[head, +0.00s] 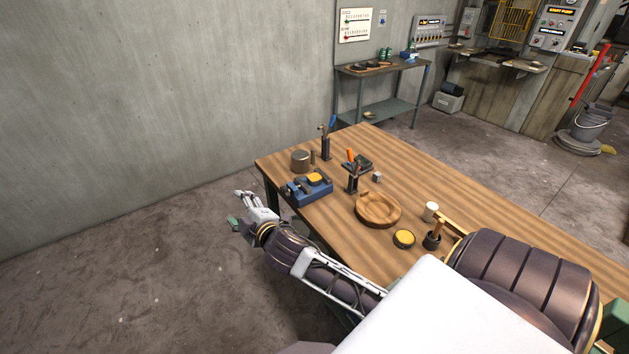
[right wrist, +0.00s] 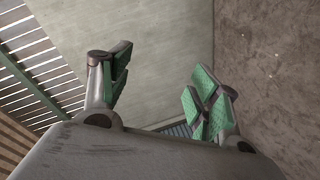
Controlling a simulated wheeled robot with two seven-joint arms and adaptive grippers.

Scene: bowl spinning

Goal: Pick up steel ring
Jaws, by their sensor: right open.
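I cannot make out a steel ring for certain in either view. A round wooden dish (head: 378,210) lies on the wooden workbench (head: 470,233); whether a ring lies in it is too small to tell. My right gripper (head: 239,209) is out past the bench's left edge, over the floor and apart from everything on the bench. In the right wrist view its green-padded fingers (right wrist: 160,92) stand wide apart with nothing between them. My left gripper is not in view.
The bench's far right side is clear.

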